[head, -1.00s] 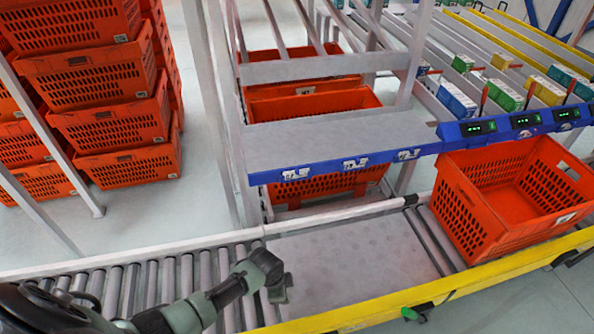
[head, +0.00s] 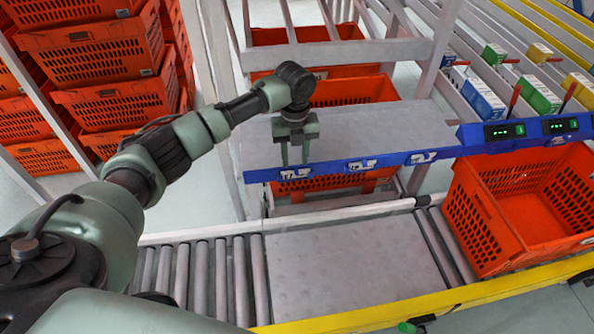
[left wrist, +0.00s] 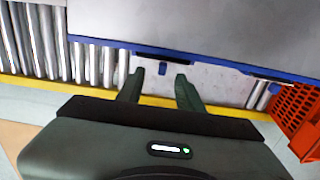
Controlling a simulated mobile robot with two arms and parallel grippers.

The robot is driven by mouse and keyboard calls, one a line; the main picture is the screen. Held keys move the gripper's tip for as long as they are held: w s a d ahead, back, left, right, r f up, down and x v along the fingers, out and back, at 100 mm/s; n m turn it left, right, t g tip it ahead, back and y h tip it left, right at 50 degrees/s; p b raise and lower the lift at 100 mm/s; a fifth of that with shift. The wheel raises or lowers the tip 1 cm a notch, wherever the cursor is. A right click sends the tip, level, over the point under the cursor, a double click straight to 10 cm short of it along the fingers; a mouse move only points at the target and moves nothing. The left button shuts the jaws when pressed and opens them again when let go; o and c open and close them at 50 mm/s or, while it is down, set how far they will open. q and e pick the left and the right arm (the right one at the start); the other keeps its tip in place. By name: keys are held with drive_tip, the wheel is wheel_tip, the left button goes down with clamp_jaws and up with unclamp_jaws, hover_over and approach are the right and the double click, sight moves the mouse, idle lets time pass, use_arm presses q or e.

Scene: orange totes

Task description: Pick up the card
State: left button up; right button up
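Several small white card-like labels sit in holders along the blue front edge of the grey shelf (head: 380,130): a left card (head: 296,174), a middle card (head: 361,165) and a right card (head: 423,157). My left gripper (head: 295,154) points down at the shelf's front edge, right by the left card, with its fingers apart and nothing between them. In the left wrist view, the open fingers (left wrist: 160,90) reach toward the blue edge, where a small blue holder (left wrist: 162,68) shows between them; no card face is clear there. My right gripper is not in view.
Below the shelf runs a roller conveyor (head: 200,280) with a bare grey plate (head: 350,260) and a yellow front rail. An empty orange tote (head: 480,222) stands at the right. Stacked orange totes (head: 105,60) stand at the left. The shelf top is clear.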

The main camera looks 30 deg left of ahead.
sight(297, 172)
use_arm(q)
drive_tip(key=f, duration=0.4)
drive_tip(key=shift+s+d+p, duration=0.1)
drive_tip(key=shift+d+p, duration=0.15)
drive_tip(key=shift+p, duration=0.05)
drive_tip(key=shift+f, duration=0.6)
clamp_jaws()
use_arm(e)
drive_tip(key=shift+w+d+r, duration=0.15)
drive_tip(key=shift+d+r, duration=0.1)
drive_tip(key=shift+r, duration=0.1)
use_arm(q)
drive_tip(key=shift+r, duration=0.1)
drive_tip(key=shift+r, duration=0.25)
wheel_tip(297, 172, up, 19)
drive_tip(key=shift+r+b, duration=0.2)
drive_tip(key=shift+b, duration=0.15)
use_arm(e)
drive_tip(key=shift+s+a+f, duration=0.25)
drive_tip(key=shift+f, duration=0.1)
